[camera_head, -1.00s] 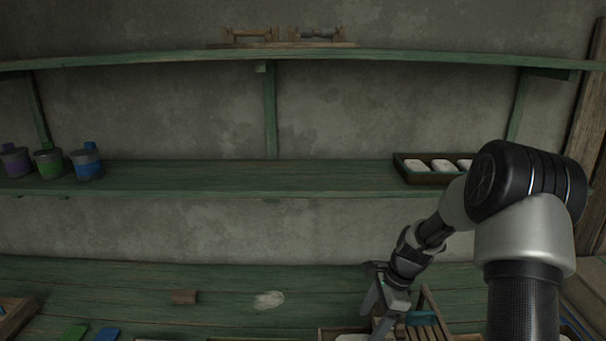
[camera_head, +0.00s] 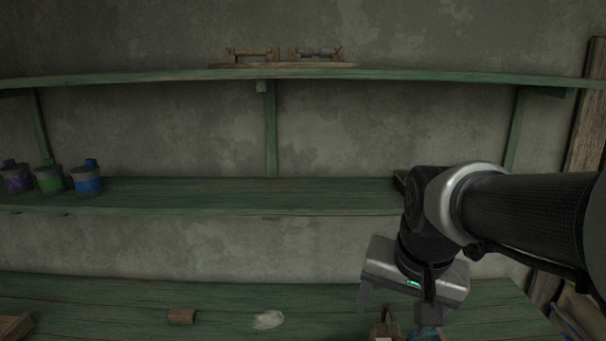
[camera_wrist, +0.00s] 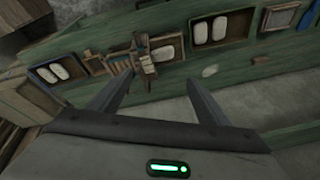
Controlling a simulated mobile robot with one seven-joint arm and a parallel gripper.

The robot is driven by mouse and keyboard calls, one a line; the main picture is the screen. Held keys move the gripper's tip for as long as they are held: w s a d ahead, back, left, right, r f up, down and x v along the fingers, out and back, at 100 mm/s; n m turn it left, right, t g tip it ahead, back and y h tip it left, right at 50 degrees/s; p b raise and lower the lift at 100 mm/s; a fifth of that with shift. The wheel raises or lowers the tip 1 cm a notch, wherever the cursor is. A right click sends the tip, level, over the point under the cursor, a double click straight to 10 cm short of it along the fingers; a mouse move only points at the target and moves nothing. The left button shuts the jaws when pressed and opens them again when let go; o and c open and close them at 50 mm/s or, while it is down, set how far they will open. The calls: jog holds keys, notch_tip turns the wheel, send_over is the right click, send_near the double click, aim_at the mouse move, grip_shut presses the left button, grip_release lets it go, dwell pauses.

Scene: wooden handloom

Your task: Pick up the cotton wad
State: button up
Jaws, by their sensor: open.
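A pale, flattish cotton wad (camera_head: 268,320) lies on the green lower bench in the head view, left of my gripper. A small pale patch that looks like the same wad (camera_wrist: 210,71) shows in the wrist view, beyond the fingertips. My gripper (camera_head: 402,303) hangs at the right of the bench, apart from the wad. In the wrist view my gripper (camera_wrist: 154,86) has its two fingers spread wide, with nothing between them.
A small brown block (camera_head: 181,316) lies left of the wad, with bare bench between. Three lidded jars (camera_head: 50,180) stand on the middle shelf at left. Wooden trays with white oval pieces (camera_wrist: 220,27) line the bench in the wrist view. Shelf edges overhang the bench.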

jog(key=s+r+n+t, duration=0.1)
jog(key=s+r+n, duration=0.1)
jog(key=s, duration=0.5)
jog(key=shift+a+r+n+t, duration=0.2)
jog(key=shift+n+t, duration=0.1)
jog(key=shift+n, duration=0.5)
jog(key=shift+s+n, duration=0.5)
jog(key=shift+s, duration=0.05)
jog(key=shift+c, duration=0.2)
jog(key=w+a+f+n+g+h+b, duration=0.25)
jog(key=w+a+f+n+b, duration=0.25)
jog(key=w+f+n, duration=0.6)
jog(key=w+a+f+n+g+h+b, duration=0.2)
jog(key=w+a+f+n+g+b, duration=0.25)
jog(key=w+f, duration=0.7)
jog(key=d+f, duration=0.1)
jog(key=f, duration=0.2)
jog(key=w+d+f+n+t+b, duration=0.1)
jog(key=d+f, duration=0.1)
jog(key=f, duration=0.1)
jog(key=w+d+f+n, duration=0.1)
jog(key=f, duration=0.3)
jog(key=shift+w+d+t+b, duration=0.15)
jog(key=shift+d+t+b, duration=0.15)
jog(key=shift+d+b, duration=0.05)
jog(key=shift+x, duration=2.95)
jog(key=shift+w+r, duration=0.1)
jog(key=c, duration=1.1)
